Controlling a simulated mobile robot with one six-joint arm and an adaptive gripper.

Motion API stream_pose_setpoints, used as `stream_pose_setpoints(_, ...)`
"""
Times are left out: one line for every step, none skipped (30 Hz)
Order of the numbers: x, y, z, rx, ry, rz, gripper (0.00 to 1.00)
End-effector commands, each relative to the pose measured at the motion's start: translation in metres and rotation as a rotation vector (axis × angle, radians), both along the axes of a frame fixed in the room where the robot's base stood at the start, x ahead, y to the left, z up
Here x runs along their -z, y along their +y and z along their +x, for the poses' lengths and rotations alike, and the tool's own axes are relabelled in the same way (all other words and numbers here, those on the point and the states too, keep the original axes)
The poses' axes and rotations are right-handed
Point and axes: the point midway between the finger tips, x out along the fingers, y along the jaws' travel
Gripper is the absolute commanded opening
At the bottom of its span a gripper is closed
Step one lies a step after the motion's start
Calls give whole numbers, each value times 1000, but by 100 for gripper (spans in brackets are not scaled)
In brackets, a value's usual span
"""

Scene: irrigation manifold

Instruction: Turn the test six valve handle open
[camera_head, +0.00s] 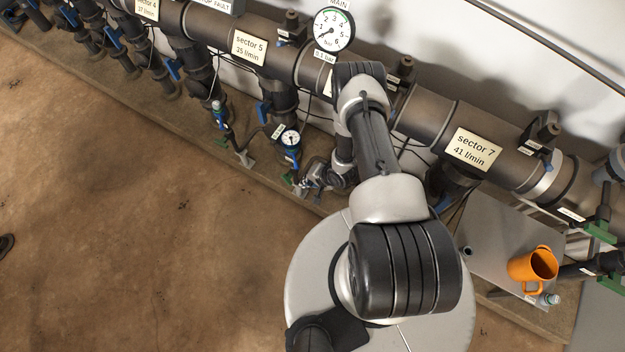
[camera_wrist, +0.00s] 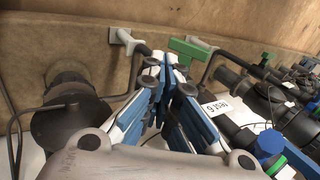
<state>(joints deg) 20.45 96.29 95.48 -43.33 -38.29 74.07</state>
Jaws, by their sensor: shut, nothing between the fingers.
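My gripper (camera_wrist: 170,65) is shut and empty, with its blue-and-white fingers pressed together in the wrist view. A green valve handle (camera_wrist: 188,48) lies just beyond and to the right of the fingertips; I cannot tell whether they touch it. A white tag (camera_wrist: 215,107), upside down and apparently reading "test 6", sits right of the fingers. In the head view my gripper (camera_head: 304,186) is low beside the manifold, below a small round gauge (camera_head: 290,138). A bit of green (camera_head: 288,178) shows beside it, and my arm hides much of this area.
The large manifold pipe (camera_head: 425,113) runs across the back, with a "sector 7" sign (camera_head: 473,149). A grey side table (camera_head: 495,235) holds an orange mug (camera_head: 532,264). A dark pipe (camera_wrist: 75,108) stands left of the fingers. The brown floor at left is mostly clear.

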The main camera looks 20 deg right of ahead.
Motion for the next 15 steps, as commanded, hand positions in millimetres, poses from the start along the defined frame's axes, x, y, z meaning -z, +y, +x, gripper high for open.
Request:
stream_pose_setpoints(15,4,5,-3,-1,0,0)
stream_pose_setpoints(20,6,7,-3,-1,0,0)
stream_pose_setpoints(27,8,10,-2,0,0,0)
stream_pose_setpoints(31,10,13,-3,-1,-1,0)
stream_pose_setpoints(34,13,17,-3,-2,-1,0)
stream_pose_setpoints(36,16,22,-3,-3,0,0)
stream_pose_setpoints(38,18,25,-3,-3,0,0)
stream_pose_setpoints(39,21,28,-3,-3,0,0)
stream_pose_setpoints(42,23,31,-3,-2,-1,0)
stream_pose_setpoints(43,24,33,-2,-1,0,0)
stream_pose_setpoints(44,25,35,-2,-1,-1,0)
stream_pose_setpoints(45,26,37,0,0,0,0)
stream_pose_setpoints(46,27,38,0,0,0,0)
stream_pose_setpoints(46,28,39,0,0,0,0)
stream_pose_setpoints(46,29,39,0,0,0,0)
